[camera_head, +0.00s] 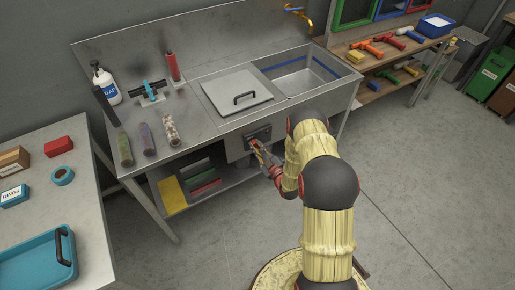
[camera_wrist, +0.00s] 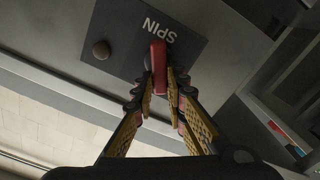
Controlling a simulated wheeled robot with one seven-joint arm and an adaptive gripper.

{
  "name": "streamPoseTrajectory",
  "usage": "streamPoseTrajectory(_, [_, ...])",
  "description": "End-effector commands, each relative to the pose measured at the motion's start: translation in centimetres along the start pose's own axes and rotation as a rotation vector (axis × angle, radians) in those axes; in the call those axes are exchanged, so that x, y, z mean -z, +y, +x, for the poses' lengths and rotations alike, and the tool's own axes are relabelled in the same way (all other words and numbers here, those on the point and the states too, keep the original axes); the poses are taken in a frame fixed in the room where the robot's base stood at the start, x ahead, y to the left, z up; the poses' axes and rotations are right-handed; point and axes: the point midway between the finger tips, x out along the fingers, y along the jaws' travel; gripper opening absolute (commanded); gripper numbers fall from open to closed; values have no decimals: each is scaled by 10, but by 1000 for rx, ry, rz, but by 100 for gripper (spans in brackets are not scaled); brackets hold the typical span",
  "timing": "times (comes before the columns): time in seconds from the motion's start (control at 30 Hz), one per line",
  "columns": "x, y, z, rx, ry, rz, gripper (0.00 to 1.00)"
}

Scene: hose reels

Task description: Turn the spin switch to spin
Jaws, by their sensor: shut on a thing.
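The spin switch is a red lever (camera_wrist: 158,62) on a dark plate (camera_wrist: 126,42) marked SPIN in the wrist view. A dark round knob (camera_wrist: 101,50) sits on the same plate beside it. The plate is on the front of the metal sink unit; in the head view the panel (camera_head: 260,133) shows just past my gripper. My gripper (camera_head: 262,149) reaches the panel, and in the wrist view its fingertips (camera_wrist: 161,90) are closed around the red lever's near end. The lever's far end lies close to the SPIN lettering.
The sink unit has a lidded basin (camera_head: 225,98) and an open basin (camera_head: 300,80) above the panel. A shelf below holds a yellow item (camera_head: 172,196). A table with a blue tray (camera_head: 35,262) is at left. Floor at right is clear.

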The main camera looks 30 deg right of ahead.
Motion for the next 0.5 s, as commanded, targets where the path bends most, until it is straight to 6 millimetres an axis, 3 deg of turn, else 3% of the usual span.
streamPoseTrajectory(0.5, [-4, -11, 0, -1, 3, -492, 0])
